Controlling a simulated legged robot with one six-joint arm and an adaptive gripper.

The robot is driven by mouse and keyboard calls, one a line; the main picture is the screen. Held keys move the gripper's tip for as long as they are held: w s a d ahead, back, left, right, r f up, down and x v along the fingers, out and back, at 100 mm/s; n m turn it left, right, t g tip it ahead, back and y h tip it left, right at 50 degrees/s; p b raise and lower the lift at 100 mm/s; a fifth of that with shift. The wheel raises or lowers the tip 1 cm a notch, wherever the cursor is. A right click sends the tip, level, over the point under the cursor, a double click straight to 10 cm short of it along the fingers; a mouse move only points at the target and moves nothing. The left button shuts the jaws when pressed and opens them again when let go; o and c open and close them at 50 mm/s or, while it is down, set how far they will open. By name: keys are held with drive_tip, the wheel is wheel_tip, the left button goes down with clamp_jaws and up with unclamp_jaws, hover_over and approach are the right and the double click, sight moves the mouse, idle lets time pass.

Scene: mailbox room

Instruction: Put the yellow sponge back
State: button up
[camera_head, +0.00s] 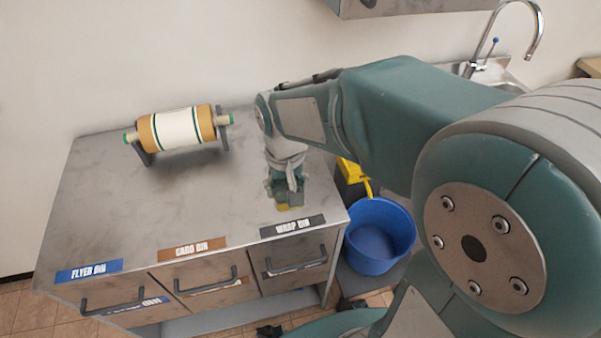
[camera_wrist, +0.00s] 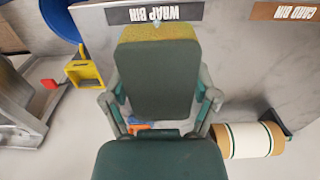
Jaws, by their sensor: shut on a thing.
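My gripper (camera_head: 285,188) points down over the right part of the grey metal cabinet top, behind the WRAP BIN label. It is shut on the yellow sponge (camera_head: 283,207), of which a small yellow part shows below the fingers. In the wrist view my gripper (camera_wrist: 158,100) fills the middle, and the yellow sponge (camera_wrist: 158,32) shows as a strip at the far end of a dark green block, near the WRAP BIN label. Most of the sponge is hidden. I cannot tell whether it touches the cabinet top.
A paper roll on a holder (camera_head: 178,129) stands at the cabinet's back. The cabinet top (camera_head: 110,205) is clear at left and front. Three labelled bins with handles are in its front. A blue bucket (camera_head: 377,237) and a yellow item (camera_head: 355,175) are right of the cabinet. A sink tap (camera_head: 535,25) is behind.

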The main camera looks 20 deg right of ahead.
drive_tip(key=w+d+f, duration=0.2)
drive_tip(key=w, duration=0.1)
drive_tip(key=w+d+f, duration=0.2)
drive_tip(key=w+f, duration=0.1)
drive_tip(key=w, duration=0.1)
drive_tip(key=w+d+f, duration=0.2)
drive_tip(key=w+f, duration=0.1)
drive_tip(key=shift+w+d+f, duration=0.15)
drive_tip(key=shift+w+d, duration=0.05)
drive_tip(key=shift+d, duration=0.1)
drive_tip(key=shift+w+d+f, duration=0.15)
drive_tip(key=shift+w+f, duration=0.4)
drive_tip(key=shift+f, duration=0.25)
drive_tip(key=shift+d+f, duration=0.2)
drive_tip(key=shift+f, duration=1.2)
drive_tip(key=shift+f, duration=0.1)
drive_tip(key=o, duration=1)
drive_tip(key=shift+a, duration=0.1)
drive_tip(key=shift+o, duration=0.2)
